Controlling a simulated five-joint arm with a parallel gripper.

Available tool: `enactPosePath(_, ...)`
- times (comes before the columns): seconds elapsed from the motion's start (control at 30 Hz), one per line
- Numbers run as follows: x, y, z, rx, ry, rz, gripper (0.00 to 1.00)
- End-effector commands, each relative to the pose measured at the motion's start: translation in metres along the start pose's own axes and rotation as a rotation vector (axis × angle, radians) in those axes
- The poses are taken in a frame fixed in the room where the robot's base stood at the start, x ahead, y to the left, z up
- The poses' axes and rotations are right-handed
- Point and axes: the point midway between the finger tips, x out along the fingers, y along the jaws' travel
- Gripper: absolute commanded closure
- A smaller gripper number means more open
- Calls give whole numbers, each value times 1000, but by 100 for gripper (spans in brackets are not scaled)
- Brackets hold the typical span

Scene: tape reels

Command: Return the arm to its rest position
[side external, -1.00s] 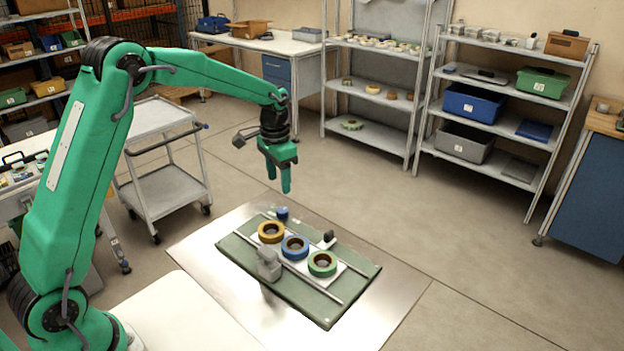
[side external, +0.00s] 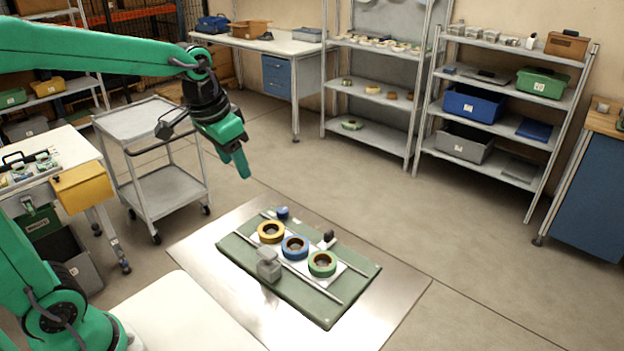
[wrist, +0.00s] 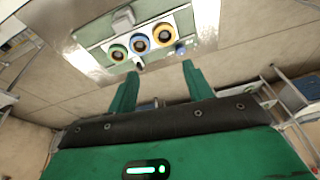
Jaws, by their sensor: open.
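My gripper (side external: 240,166) hangs in the air up and to the left of the green board, well clear of everything on it. In the wrist view its two fingers (wrist: 158,82) are spread apart with nothing between them. The yellow reel (side external: 271,232), blue reel (side external: 295,247) and green reel (side external: 322,264) lie flat in a row on a white strip on the board. The wrist view also shows the green reel (wrist: 118,52), blue reel (wrist: 140,43) and yellow reel (wrist: 163,34).
The green board (side external: 310,309) lies on a metal sheet (side external: 200,250) and carries two rails, a grey block (side external: 268,265) and a small dark knob (side external: 329,236). A blue piece (side external: 283,212) is at its far corner. A grey cart (side external: 165,187) stands behind my gripper at left.

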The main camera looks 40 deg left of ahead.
Motion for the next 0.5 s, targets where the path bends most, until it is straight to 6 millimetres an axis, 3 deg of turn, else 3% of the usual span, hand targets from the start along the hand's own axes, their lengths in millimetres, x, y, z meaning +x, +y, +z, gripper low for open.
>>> enactPosePath(0.2,-21,11,36,-29,62,-4,49)
enactPosePath(0.5,-35,24,85,-71,141,-4,49)
